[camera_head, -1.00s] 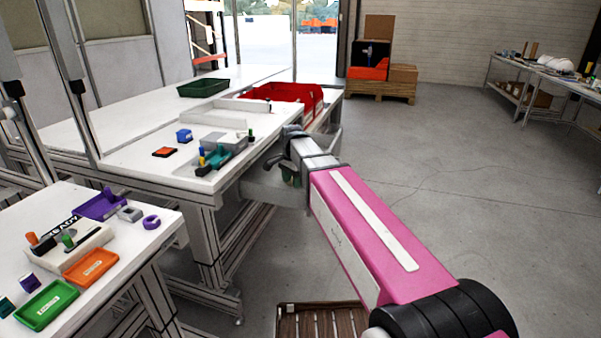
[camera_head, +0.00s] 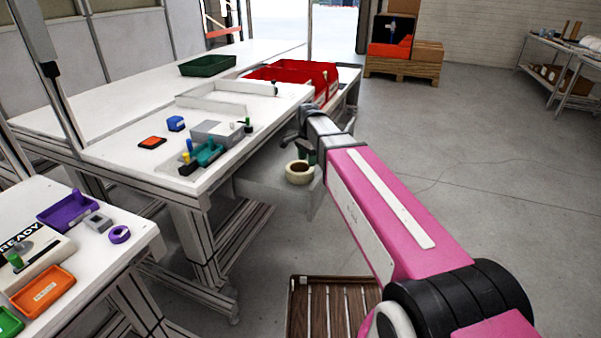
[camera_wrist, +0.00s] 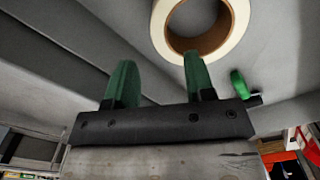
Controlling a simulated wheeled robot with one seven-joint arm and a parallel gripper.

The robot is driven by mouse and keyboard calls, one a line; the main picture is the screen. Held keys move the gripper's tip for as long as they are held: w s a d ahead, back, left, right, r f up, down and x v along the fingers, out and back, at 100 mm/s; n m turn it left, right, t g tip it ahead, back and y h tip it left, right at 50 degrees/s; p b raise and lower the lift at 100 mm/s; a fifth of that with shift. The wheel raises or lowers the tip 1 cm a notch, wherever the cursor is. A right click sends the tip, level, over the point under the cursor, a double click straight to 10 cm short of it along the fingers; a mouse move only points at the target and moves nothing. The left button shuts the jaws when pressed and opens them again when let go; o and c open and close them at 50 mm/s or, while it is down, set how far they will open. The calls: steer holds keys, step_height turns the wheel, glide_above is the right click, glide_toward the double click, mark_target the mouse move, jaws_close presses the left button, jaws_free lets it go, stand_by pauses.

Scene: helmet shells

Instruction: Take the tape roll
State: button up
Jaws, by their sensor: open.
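A cream tape roll (camera_head: 299,179) with a brown core lies on a grey shelf (camera_head: 262,190) below the edge of the white workbench. In the wrist view the tape roll (camera_wrist: 241,22) is at the top, cut off by the frame edge. My gripper (camera_wrist: 159,62) is open, its two green fingers apart with nothing between them. The tip of the right finger shows at the lower edge of the roll; I cannot tell whether they touch. In the head view my gripper (camera_head: 312,157) is mostly hidden behind my pink arm, just right of the roll.
A nearer table at left carries a purple ring (camera_head: 119,234) and several trays.

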mark_target(307, 172)
steer(key=shift+f, duration=4.05)
jaws_close()
